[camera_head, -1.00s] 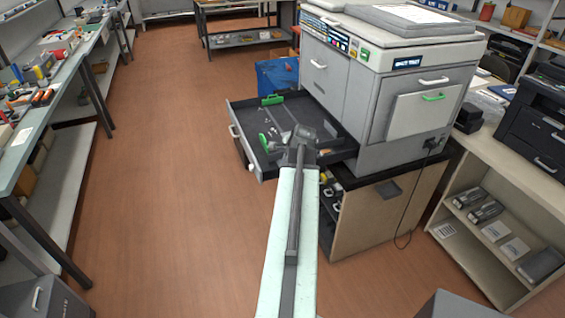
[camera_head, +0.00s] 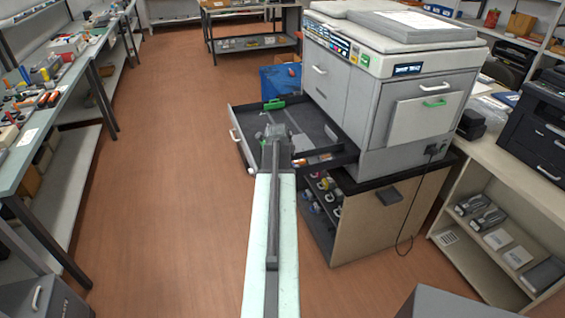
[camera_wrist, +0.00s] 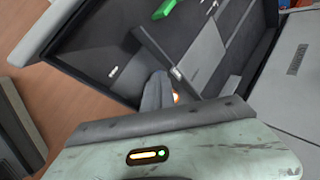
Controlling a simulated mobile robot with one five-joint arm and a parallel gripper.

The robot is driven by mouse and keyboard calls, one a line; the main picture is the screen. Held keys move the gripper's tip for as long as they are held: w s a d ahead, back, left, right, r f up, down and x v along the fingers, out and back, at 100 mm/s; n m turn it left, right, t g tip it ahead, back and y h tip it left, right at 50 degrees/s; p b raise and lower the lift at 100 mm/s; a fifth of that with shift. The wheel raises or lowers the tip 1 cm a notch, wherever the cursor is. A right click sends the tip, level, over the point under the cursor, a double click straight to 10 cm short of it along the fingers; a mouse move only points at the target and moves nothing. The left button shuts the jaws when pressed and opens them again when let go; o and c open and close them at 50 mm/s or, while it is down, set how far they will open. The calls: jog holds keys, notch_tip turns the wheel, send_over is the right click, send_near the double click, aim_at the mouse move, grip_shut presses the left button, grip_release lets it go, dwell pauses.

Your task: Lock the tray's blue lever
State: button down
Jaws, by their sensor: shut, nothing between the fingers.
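The tray (camera_head: 238,132) is a dark, open drawer pulled out from the grey copier (camera_head: 375,95). In the wrist view its pale rim (camera_wrist: 75,25) crosses the upper left. A green lever (camera_head: 273,104) stands at the tray's far side and also shows at the top of the wrist view (camera_wrist: 163,8). I see no blue lever in either view; part of the tray is hidden behind my arm. My gripper (camera_head: 274,129) is over the tray, shut and empty. Its grey fingers (camera_wrist: 157,90) show in the wrist view; I cannot tell whether they touch the tray.
An open cabinet (camera_head: 385,210) with small items stands below the copier. A blue bin (camera_head: 280,78) sits behind the tray. A long workbench (camera_head: 50,120) runs along the left, and a shelf unit (camera_head: 500,200) stands at right. The floor (camera_head: 160,200) between is clear.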

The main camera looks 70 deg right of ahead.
jog(key=shift+s+d+m+g, duration=0.3)
jog(key=shift+s+d+m, duration=0.2)
jog(key=shift+d+m, duration=0.1)
jog(key=shift+w+a, duration=0.4)
jog(key=shift+w, duration=0.05)
jog(key=shift+s+a, duration=0.45)
jog(key=shift+s, duration=0.2)
jog(key=w+a+r+p, duration=0.2)
jog(key=a+r+p, duration=0.5)
jog(key=r+p, duration=0.4)
jog(key=shift+w+a+r, duration=0.25)
jog(key=shift+w, duration=0.1)
